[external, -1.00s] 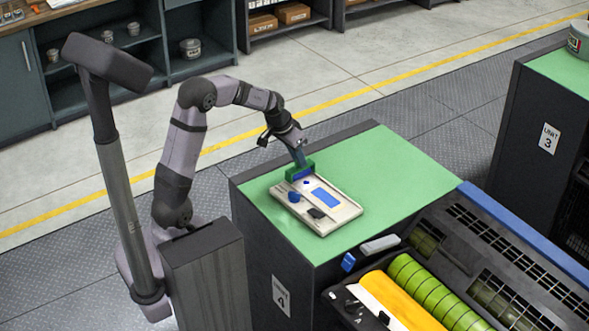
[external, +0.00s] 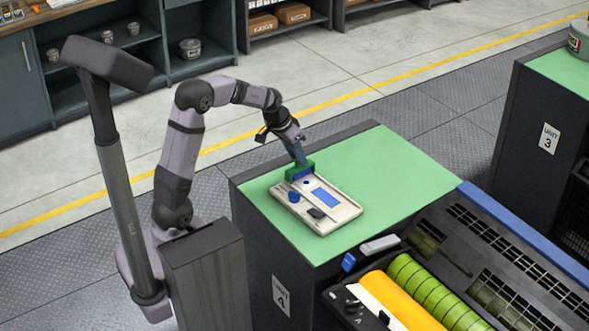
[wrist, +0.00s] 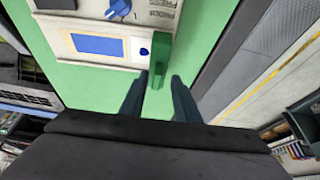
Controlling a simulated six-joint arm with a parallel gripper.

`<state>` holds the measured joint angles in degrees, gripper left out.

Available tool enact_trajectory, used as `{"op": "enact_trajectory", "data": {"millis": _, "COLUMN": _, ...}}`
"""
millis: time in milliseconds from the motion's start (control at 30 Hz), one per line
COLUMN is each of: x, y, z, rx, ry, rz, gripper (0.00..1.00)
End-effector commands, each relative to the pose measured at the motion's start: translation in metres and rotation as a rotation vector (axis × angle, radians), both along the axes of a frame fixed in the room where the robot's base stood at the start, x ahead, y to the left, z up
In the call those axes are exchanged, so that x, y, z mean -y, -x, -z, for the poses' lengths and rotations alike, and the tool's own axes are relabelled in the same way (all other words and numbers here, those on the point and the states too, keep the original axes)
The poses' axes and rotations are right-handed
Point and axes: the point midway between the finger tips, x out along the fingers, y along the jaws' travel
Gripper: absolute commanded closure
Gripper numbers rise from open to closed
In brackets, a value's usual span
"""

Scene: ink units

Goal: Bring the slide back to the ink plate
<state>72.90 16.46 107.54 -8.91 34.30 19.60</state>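The ink plate (external: 343,218) is a cream tray lying on the green top of the unit. It carries a blue panel (external: 326,197) and a blue knob (external: 293,195). The slide looks like the green block (external: 293,173) at the plate's far end; in the wrist view it (wrist: 160,55) lies along the plate's right edge. My gripper (external: 300,163) is right above the green block. In the wrist view my gripper (wrist: 160,77) has its two fingers apart, with the block's near end between the tips, closer to the left finger. Contact cannot be told.
Free green surface (external: 385,165) lies to the right of the plate. Ahead of the unit's front edge are yellow and green rollers (external: 420,290) and a grey grille. A small blue part (external: 349,262) and a grey part (external: 380,244) sit by that edge.

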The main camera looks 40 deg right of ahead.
Motion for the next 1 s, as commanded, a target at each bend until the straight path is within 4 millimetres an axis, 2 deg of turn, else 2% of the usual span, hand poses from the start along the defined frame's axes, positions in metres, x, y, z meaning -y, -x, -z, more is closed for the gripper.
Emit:
{"op": "enact_trajectory", "data": {"millis": 300, "x": -0.016, "y": 0.000, "z": -0.038, "rx": 0.003, "ry": 0.006, "rz": 0.000, "gripper": 0.71}}
{"op": "enact_trajectory", "data": {"millis": 500, "x": -0.023, "y": 0.000, "z": -0.054, "rx": 0.002, "ry": 0.004, "rz": -0.001, "gripper": 0.71}}
{"op": "enact_trajectory", "data": {"millis": 1000, "x": -0.024, "y": 0.000, "z": -0.058, "rx": 0.001, "ry": 0.001, "rz": 0.000, "gripper": 0.71}}
